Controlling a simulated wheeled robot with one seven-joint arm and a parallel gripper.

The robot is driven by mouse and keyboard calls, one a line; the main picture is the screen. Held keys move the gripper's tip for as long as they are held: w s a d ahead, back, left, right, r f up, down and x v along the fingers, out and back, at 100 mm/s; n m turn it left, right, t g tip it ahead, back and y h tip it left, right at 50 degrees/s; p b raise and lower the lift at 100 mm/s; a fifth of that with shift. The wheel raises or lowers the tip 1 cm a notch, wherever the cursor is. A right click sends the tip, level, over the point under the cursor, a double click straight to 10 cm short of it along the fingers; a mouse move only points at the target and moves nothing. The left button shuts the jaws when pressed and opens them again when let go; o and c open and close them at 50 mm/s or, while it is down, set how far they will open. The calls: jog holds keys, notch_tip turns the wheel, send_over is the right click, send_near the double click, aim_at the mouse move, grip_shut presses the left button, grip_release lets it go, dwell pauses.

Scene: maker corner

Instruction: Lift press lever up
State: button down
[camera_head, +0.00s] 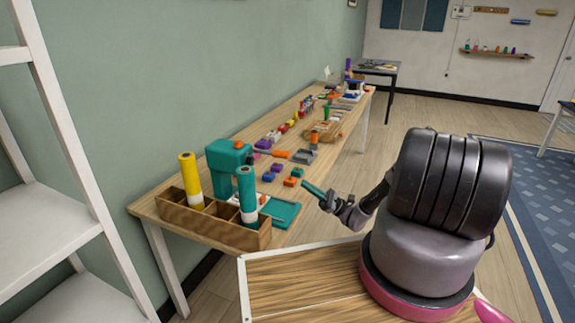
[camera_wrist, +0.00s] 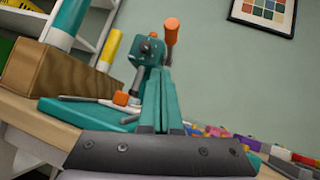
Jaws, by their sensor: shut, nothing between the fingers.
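The teal press (camera_head: 228,158) stands on the long wooden table behind a wooden tube rack. Its lever, tipped with an orange grip (camera_head: 281,154), sticks out to the right from the press head, roughly level. In the wrist view the press head (camera_wrist: 150,48) and the orange grip (camera_wrist: 171,32) show beyond my fingers. My gripper (camera_head: 306,185) has teal fingers, which are shut and empty. In the wrist view my fingers hide part of the press.
The wooden rack (camera_head: 215,222) at the table's near end holds a yellow tube (camera_head: 190,178) and a teal tube (camera_head: 247,190). Small coloured blocks (camera_head: 271,173) lie right of the press. A white shelf (camera_head: 60,215) stands left.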

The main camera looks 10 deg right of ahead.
jog(key=shift+d+f+m+t+h, duration=0.2)
jog(key=shift+f+m+t, duration=0.55)
jog(key=shift+t, duration=0.4)
jog(key=shift+d+f+m+t+h, duration=0.2)
jog(key=shift+f+m+t, duration=0.5)
jog(key=shift+t, duration=0.45)
jog(key=shift+a+r, duration=0.1)
jog(key=s+d+r+x, duration=0.1)
jog(key=r+x, duration=0.1)
jog(key=x, duration=1)
jog(key=shift+r, duration=0.2)
jog(key=shift+a+r, duration=0.1)
jog(key=shift+a, duration=0.05)
